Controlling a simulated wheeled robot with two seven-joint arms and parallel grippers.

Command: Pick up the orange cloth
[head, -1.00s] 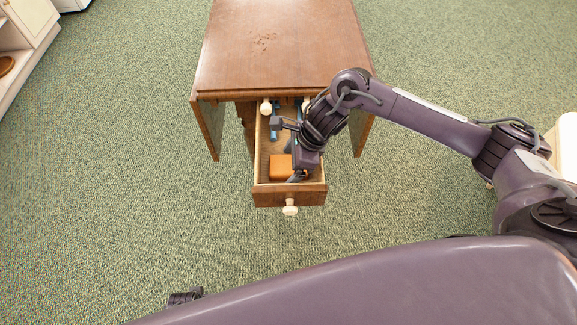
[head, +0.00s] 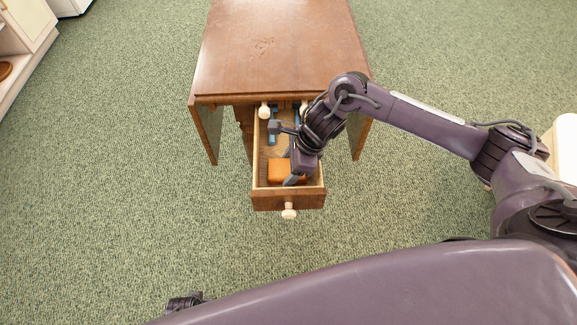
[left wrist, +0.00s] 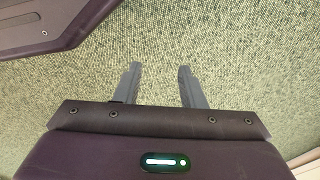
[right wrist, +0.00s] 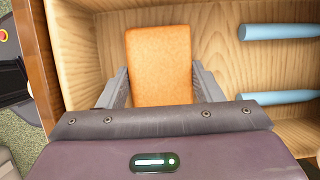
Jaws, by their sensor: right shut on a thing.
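The orange cloth (head: 280,170) is a folded block in the open drawer (head: 269,201) of the wooden table, near its front. My right gripper (head: 291,179) reaches down into the drawer and partly covers the cloth. In the right wrist view the cloth (right wrist: 160,62) lies between the two fingers, with a finger along each side, and the gripper is shut on it. It appears at drawer-floor level; I cannot tell any lift. My left gripper (left wrist: 158,82) is open and empty above the green carpet in the left wrist view.
Two light blue rods (right wrist: 280,31) (right wrist: 285,97) lie in the drawer beside the cloth. The drawer walls surround my right gripper closely. The wooden tabletop (head: 285,60) stands behind it. Green carpet is clear around. A white shelf (head: 28,30) stands at far left.

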